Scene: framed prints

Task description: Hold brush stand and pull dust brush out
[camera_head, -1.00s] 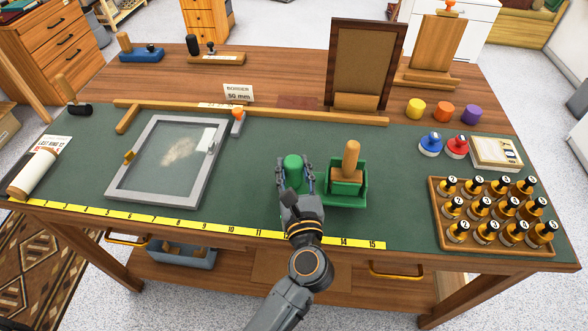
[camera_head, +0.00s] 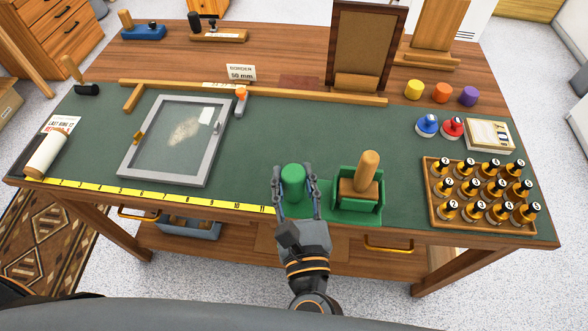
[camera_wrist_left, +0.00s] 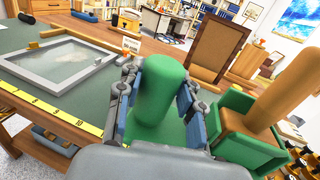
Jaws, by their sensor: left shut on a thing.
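The brush stand is green, with a round post (camera_head: 293,180) on its left and an open box (camera_head: 345,204) on its right. My left gripper (camera_head: 294,190) is shut around the post, one finger on each side. The post stands between the blue finger pads in the left wrist view (camera_wrist_left: 160,95). The dust brush (camera_head: 368,170) sits in the box with its wooden handle up, leaning slightly right. Its handle also shows in the left wrist view (camera_wrist_left: 285,85); its lower end is hidden in the box. My right gripper is out of view.
A yellow measuring strip (camera_head: 150,195) runs along the front edge; the stand covers its right part. A grey-framed screen (camera_head: 178,140) lies left. A tray of bottles (camera_head: 430,208) stands right. The green mat (camera_head: 280,130) behind the stand is clear.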

